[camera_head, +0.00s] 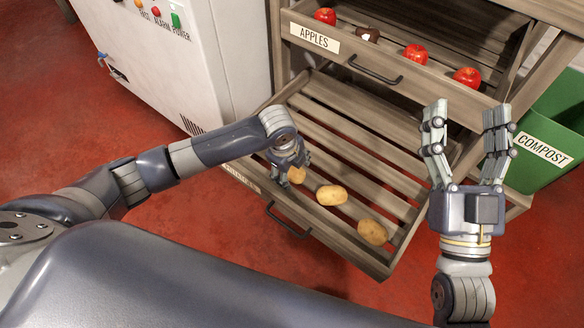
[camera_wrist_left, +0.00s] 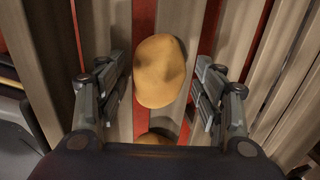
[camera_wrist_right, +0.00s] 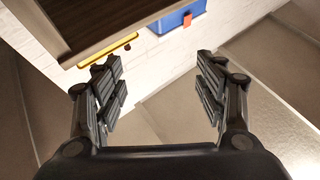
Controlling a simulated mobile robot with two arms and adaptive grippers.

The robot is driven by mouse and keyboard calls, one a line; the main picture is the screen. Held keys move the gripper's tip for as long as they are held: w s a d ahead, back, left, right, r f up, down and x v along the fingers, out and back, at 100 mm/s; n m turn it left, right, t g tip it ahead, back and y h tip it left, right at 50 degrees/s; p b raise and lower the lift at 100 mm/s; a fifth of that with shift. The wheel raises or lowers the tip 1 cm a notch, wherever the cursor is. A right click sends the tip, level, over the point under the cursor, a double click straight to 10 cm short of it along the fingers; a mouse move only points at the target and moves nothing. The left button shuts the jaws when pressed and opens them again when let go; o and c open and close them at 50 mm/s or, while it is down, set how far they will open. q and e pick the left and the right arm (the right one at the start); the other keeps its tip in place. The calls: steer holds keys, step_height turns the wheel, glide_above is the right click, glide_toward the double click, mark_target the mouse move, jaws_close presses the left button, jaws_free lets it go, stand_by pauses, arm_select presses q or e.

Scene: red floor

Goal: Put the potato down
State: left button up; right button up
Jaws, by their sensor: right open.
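A potato (camera_head: 296,175) is in the lower slatted drawer (camera_head: 335,125), partly hidden by my left gripper (camera_head: 290,160) in the head view. In the left wrist view this potato (camera_wrist_left: 160,70) lies over the slats between the fingers, with a gap on each side. The left gripper is open around it. Two more potatoes, a middle one (camera_head: 332,195) and one nearer the drawer's right corner (camera_head: 372,232), lie in the same drawer. My right gripper (camera_head: 467,112) is open and empty, raised to the right of the drawer.
An upper drawer labelled APPLES (camera_head: 314,36) holds several red apples and a dark brown item (camera_head: 367,34). A green COMPOST bin (camera_head: 545,150) stands at the right. A white machine (camera_head: 185,60) with buttons stands at the left. The drawer slats between are mostly bare.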

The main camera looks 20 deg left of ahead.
mark_target(292, 169)
arm_select(q)
steer(key=shift+r, duration=0.25)
steer(key=p+v, duration=0.2)
steer(key=v, duration=0.3)
steer(key=shift+a+r, duration=0.1)
steer(key=shift+r, duration=0.25)
steer(key=p+v, duration=0.3)
steer(key=v, duration=0.3)
steer(key=s+d+r+n+t+h, duration=0.2)
steer(key=s+d+n+t+h, duration=0.25)
steer(key=d+n, duration=0.5)
steer(key=s+a+r+n+t+y, duration=0.1)
steer(key=s+a+n+t, duration=0.1)
steer(key=a+n, duration=0.3)
steer(key=s+a+r+n+t+y, duration=0.2)
steer(key=a+n, duration=0.3)
steer(key=shift+s+r, duration=0.25)
steer(key=shift+s, duration=0.05)
arm_select(e)
steer(key=s+d+f+g+h, duration=0.1)
steer(key=d+f+g+h, duration=0.1)
steer(key=f+g, duration=0.4)
steer(key=s+d+f+g+h, duration=0.1)
steer(key=f+g, duration=0.5)
steer(key=f, duration=0.8)
steer(key=shift+s+d+f+m+h, duration=0.35)
steer(key=shift+s+h, duration=0.15)
steer(key=shift+h, duration=0.1)
